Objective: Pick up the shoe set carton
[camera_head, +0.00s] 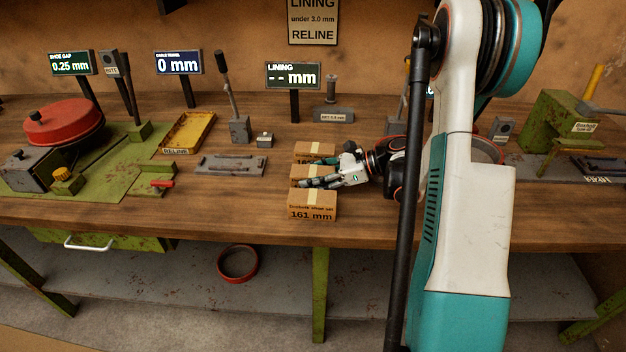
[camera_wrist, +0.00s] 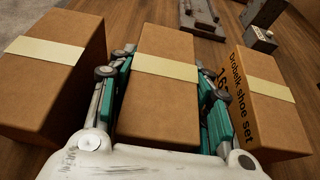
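Three brown cartons with cream tape stand in a row on the wooden bench. The front carton (camera_head: 312,207) reads "161 mm"; the right carton in the wrist view (camera_wrist: 262,100) reads "Drobelk shoe set". The middle carton (camera_head: 300,171) is partly covered by my gripper (camera_head: 312,182) in the head view. In the wrist view my gripper (camera_wrist: 165,85) has one teal-padded finger on each side of the middle carton (camera_wrist: 160,100). The pads lie close to its sides; whether they press on it I cannot tell. The back carton (camera_head: 314,151) stands beyond; a left carton (camera_wrist: 45,80) shows in the wrist view.
The neighbouring cartons stand close outside my fingers. A grey plate (camera_head: 231,164), a yellow tray (camera_head: 188,131) and a red drum (camera_head: 63,122) lie to the left. A LINING display (camera_head: 293,75) stands behind. The bench front left of the cartons is clear.

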